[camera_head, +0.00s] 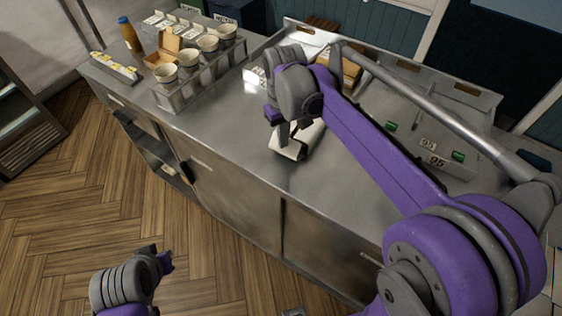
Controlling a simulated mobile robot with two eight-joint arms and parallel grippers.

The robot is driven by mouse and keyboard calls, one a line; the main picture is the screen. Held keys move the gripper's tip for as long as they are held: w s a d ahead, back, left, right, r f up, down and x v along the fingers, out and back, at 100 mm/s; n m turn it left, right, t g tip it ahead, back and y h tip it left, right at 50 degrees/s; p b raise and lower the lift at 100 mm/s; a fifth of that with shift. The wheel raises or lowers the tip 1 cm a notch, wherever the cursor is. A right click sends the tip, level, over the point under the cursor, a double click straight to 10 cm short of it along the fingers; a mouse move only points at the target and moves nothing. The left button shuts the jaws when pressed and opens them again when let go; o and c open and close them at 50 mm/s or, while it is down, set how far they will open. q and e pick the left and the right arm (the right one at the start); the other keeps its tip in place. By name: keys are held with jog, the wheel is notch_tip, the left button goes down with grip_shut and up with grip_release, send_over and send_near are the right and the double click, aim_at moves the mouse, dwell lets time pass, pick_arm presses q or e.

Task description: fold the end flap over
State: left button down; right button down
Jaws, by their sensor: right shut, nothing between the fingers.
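A small white item (313,136), perhaps a paper or carton piece, lies on the steel counter (232,128) near its front edge. My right gripper (288,142) points down over its left part and hides some of it. The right gripper is shut with nothing between its fingers. Whether it touches the white item I cannot tell, and no end flap can be made out clearly. My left gripper (160,261) is low at the bottom left, above the wooden floor and away from the counter. Its fingers are too small to read.
A rack with several cups (189,59) and an open brown carton (168,46) stands at the counter's left end. An orange bottle (129,34) and a long tray (113,68) stand beside it. Fryer wells lie behind my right arm. Counter left of the gripper is clear.

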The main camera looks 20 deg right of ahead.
jog(key=shift+w+d+r, duration=0.2)
jog(key=shift+w+d, duration=0.65)
jog(key=shift+d, duration=0.05)
pick_arm(q)
jog(key=shift+w+r, duration=0.2)
jog(key=shift+r, duration=0.05)
pick_arm(e)
jog(key=shift+d, duration=0.1)
jog(key=shift+w+d+f, duration=0.2)
jog(key=shift+w+d, duration=0.45)
jog(key=shift+d, duration=0.05)
